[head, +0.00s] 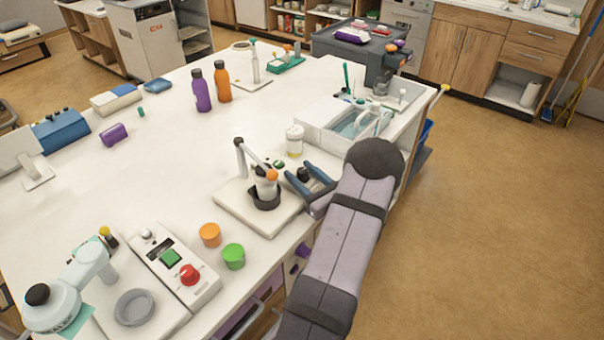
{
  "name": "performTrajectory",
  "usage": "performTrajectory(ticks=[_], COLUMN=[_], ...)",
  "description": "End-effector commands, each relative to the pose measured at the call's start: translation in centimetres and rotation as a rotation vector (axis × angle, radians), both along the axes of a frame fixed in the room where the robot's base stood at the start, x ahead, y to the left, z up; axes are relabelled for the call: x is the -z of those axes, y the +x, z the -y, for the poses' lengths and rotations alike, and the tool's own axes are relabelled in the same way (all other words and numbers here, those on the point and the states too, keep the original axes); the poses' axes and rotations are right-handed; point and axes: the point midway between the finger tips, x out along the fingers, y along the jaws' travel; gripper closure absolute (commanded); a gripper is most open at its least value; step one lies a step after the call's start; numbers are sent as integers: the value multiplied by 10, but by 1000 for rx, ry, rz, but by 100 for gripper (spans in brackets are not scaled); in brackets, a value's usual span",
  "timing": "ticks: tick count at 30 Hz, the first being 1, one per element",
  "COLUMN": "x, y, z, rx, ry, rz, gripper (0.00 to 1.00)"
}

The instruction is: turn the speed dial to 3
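A white control box (176,268) stands on the white table at the lower left. A white-based device (230,199) with an upright arm and an orange-topped vessel stands left of the gripper.
A white-lidded jar (294,140) and a water basin (340,140) stand behind the gripper. Purple (200,92) and orange (222,83) bottles stand farther back. The table's middle is clear.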

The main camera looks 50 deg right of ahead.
Motion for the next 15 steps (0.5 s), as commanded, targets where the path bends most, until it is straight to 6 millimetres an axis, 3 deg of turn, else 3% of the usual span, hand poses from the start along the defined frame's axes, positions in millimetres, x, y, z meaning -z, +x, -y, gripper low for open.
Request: performTrajectory(ticks=[8, 15], x=[1, 2], y=[-4, -31], z=[0, -7], rx=[1, 4], ry=[0, 0], rz=[-1, 0], gripper=[56, 56])
